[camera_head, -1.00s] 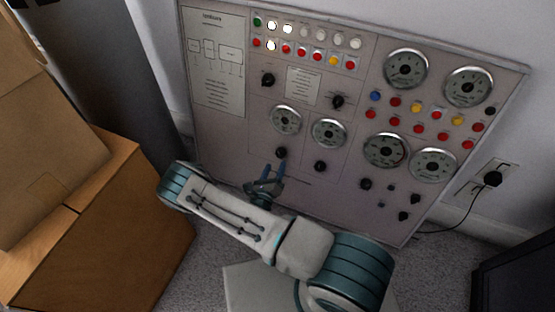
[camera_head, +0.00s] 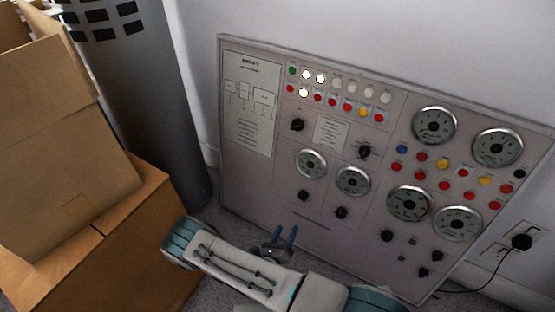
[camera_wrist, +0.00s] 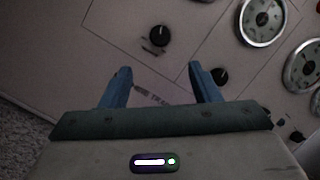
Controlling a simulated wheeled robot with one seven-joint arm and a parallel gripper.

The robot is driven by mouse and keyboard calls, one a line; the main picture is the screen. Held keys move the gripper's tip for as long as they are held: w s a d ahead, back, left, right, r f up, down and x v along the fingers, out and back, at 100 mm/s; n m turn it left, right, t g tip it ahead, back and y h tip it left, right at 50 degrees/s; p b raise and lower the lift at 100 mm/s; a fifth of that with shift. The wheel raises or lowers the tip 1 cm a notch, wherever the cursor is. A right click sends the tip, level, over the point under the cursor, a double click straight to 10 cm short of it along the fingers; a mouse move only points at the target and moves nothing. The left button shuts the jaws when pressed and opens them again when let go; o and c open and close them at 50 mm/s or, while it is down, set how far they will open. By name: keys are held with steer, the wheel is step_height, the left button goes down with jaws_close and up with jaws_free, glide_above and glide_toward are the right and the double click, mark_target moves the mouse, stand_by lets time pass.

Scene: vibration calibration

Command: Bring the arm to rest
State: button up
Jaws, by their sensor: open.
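My gripper (camera_head: 280,240) is in front of the lower left part of a grey control panel (camera_head: 262,205). Its two blue fingers stand apart with nothing between them, and it also shows in the wrist view (camera_wrist: 160,88). My arm is folded low across the bottom of the head view. In the wrist view a black knob (camera_wrist: 159,36) is beyond the fingers, and a second black knob (camera_wrist: 219,76) shows by the right fingertip. Whether a finger touches the panel cannot be told.
Cardboard boxes (camera_head: 60,150) are stacked at the left. A dark grey cylinder (camera_head: 150,100) stands behind them. The panel carries dials (camera_head: 434,126), buttons and lamps. A black plug (camera_head: 521,241) with a cable sits in a wall socket at the right. Some carpet shows beside the panel.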

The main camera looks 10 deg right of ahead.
steer(key=s+d+r+m+g+h+p, duration=0.1)
steer(key=d+r+m+g+p, duration=0.3)
steer(key=r+m, duration=0.55)
steer(key=s+d+r+m+g+h+p, duration=0.15)
steer(key=r+m+g+p, duration=0.45)
steer(key=r, duration=0.8)
steer(key=d+r+m+g+h+p, duration=0.15)
steer(key=r+m+g, duration=0.45)
steer(key=r, duration=0.6)
steer(key=s+r+m+t+y+p, duration=0.1)
steer(key=s+r+m+y+p, duration=0.3)
steer(key=r, duration=0.7)
steer(key=s+r+m+t+y+p, duration=0.1)
steer(key=s+r+m+y+p, duration=0.3)
steer(key=r, duration=0.8)
steer(key=s+r+m+t+y+p, duration=0.1)
steer(key=s+r+m+y+p, duration=0.3)
steer(key=r+m+p, duration=0.3)
step_height(320, 180, up, 5)
steer(key=shift+s+f+m+y, duration=0.1)
steer(key=shift+s+m+y, duration=0.3)
steer(key=shift+m+y, duration=0.3)
steer(key=shift+c, duration=0.3)
